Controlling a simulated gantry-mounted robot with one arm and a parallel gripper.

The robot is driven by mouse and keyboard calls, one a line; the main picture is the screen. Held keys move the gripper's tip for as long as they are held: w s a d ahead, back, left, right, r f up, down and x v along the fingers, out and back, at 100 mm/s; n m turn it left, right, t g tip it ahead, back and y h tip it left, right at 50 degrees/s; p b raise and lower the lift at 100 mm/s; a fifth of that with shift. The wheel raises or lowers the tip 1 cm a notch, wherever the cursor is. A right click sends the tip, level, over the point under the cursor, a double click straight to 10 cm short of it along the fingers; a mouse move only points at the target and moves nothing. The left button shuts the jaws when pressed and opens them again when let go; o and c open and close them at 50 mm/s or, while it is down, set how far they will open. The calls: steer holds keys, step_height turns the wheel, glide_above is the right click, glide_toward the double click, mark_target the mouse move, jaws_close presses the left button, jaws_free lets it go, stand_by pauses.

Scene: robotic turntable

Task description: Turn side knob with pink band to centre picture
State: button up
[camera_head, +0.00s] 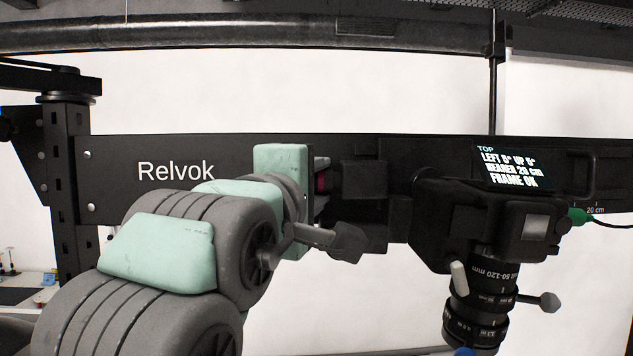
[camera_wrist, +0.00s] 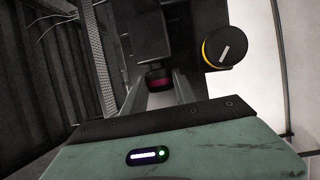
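The side knob with the pink band (camera_wrist: 159,83) is dark and sits on a black block in the wrist view. A sliver of its pink band (camera_head: 320,184) shows in the head view, just right of my gripper's pale green housing. My gripper (camera_wrist: 160,82) is open, its two grey fingers reaching toward the knob, one on each side. Whether the fingertips touch it I cannot tell. The camera (camera_head: 494,215) hangs from the dark rail at the right, lens pointing down. Its small screen (camera_head: 511,167) reads "TOP, LEFT 5° UP 5°, NEARER 20 cm, FRAME OK".
A second knob with a yellow band and a white mark (camera_wrist: 224,50) stands right of my gripper in the wrist view. A dark lever (camera_head: 335,240) sticks out below my gripper. The black "Relvok" rail (camera_head: 118,205) spans the view. A green-plugged cable (camera_head: 580,216) leaves the camera.

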jaws_close()
steer(key=shift+w+f+m+t+h+b, duration=0.1)
steer(key=shift+f+m+t+h+b, duration=0.25)
steer(key=shift+f+t+b, duration=0.6)
steer(key=shift+w+r+m+t+h+b, duration=0.1)
steer(key=shift+r+m+t+h+b, duration=0.3)
steer(key=shift+m+t+h+b, duration=0.3)
steer(key=shift+r+t, duration=0.2)
steer(key=shift+t, duration=0.05)
steer(key=o, duration=0.5)
jaws_free()
steer(key=shift+o, duration=0.2)
